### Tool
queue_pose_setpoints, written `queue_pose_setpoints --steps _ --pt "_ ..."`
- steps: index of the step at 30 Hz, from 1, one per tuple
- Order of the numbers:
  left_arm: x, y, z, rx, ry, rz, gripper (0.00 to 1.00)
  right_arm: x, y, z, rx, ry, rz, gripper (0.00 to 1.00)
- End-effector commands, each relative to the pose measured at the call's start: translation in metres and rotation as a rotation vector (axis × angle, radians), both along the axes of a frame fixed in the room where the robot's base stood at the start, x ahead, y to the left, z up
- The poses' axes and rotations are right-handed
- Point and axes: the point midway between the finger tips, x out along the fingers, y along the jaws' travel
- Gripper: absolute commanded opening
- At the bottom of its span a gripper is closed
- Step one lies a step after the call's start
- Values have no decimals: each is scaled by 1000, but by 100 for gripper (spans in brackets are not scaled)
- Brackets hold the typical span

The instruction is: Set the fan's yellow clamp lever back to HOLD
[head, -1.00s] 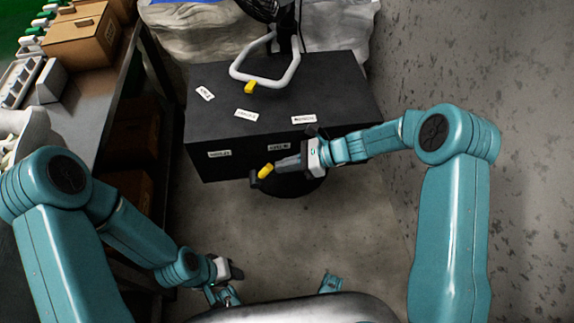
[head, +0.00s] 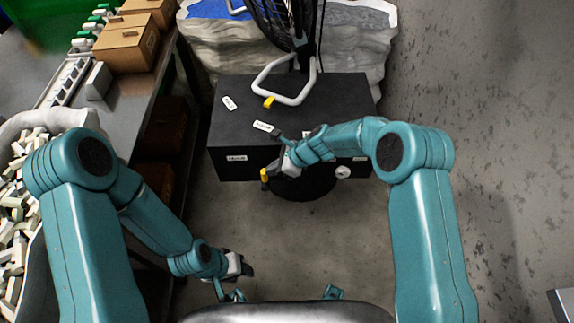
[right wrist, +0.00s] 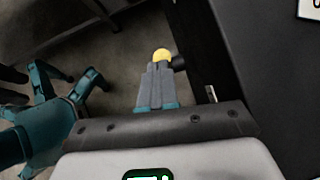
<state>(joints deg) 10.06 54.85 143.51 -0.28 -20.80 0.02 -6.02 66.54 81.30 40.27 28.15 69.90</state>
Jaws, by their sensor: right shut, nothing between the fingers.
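A yellow clamp lever (head: 264,175) sits at the front of the black box (head: 230,138) and looks roughly upright in the head view. My right gripper (head: 272,170) is shut and empty, its fingertips just right of the lever. In the right wrist view, the lever's rounded yellow end (right wrist: 162,54) shows just beyond the closed fingers (right wrist: 157,72), beside a dark piece; whether they touch is unclear. The fan (head: 280,22) stands on the box, with a second yellow part (head: 269,102) at its white tube foot. My left gripper (head: 243,266) hangs low, its jaws unclear.
White labels lie on the box top and front, too small to read. A white round knob (head: 343,172) is at the box's front right. A workbench (head: 128,88) with cartons (head: 127,45) stands left. Bare floor (head: 460,130) is on the right.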

Motion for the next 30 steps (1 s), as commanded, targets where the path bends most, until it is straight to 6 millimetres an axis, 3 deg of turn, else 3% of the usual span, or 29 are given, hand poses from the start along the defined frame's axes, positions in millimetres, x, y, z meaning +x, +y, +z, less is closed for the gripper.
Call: queue_pose_setpoints --steps 15,30 --pt "0 0 6 0 0 1 42 0 58 3 3 -3 0 0" --pt "0 0 5 0 0 0 42 -1 76 -3 3 -2 -1 0"
